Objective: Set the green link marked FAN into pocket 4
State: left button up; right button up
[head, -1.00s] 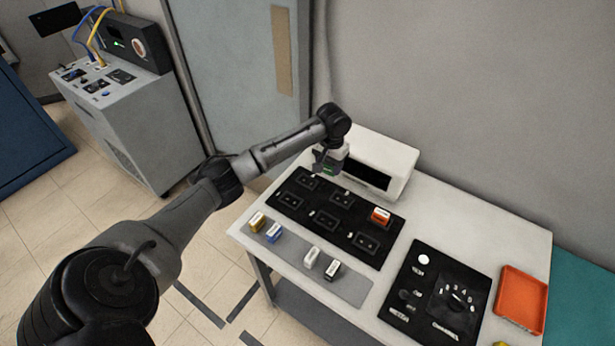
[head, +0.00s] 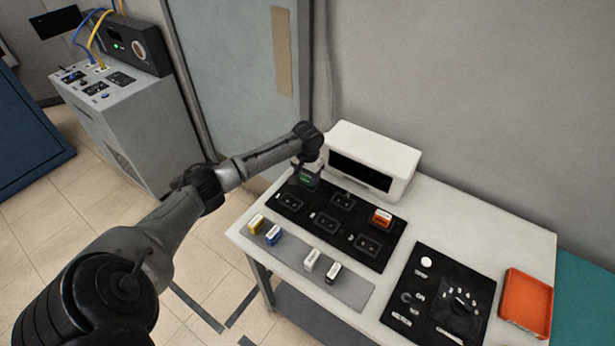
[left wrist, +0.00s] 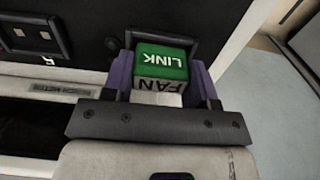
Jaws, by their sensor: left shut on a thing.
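The green link (head: 306,181), with LINK on its green top and FAN on its pale side, shows close up in the left wrist view (left wrist: 162,62). My left gripper (head: 305,178) is shut on it, with a finger on each side in the left wrist view (left wrist: 163,85). It holds the link at the back-left pocket of the black board (head: 302,229). A dark pocket rim shows around the link's far end in the left wrist view. I cannot tell if the link is seated or just above. The pocket's number is unreadable. My right gripper is out of view.
An orange link (head: 382,216) sits in the board's back-right pocket. A white meter box (head: 380,148) stands close behind the board. A dial panel (head: 432,310) and orange tray (head: 526,300) lie right.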

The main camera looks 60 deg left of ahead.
pick_arm(q)
jog(key=shift+f, duration=0.2)
jog(key=shift+f, duration=0.15)
jog(key=o, duration=0.9)
notch_tip(320, 180, up, 11)
jog(key=shift+r+p, duration=0.1)
jog(key=shift+p, duration=0.8)
jog(key=shift+r, duration=0.7)
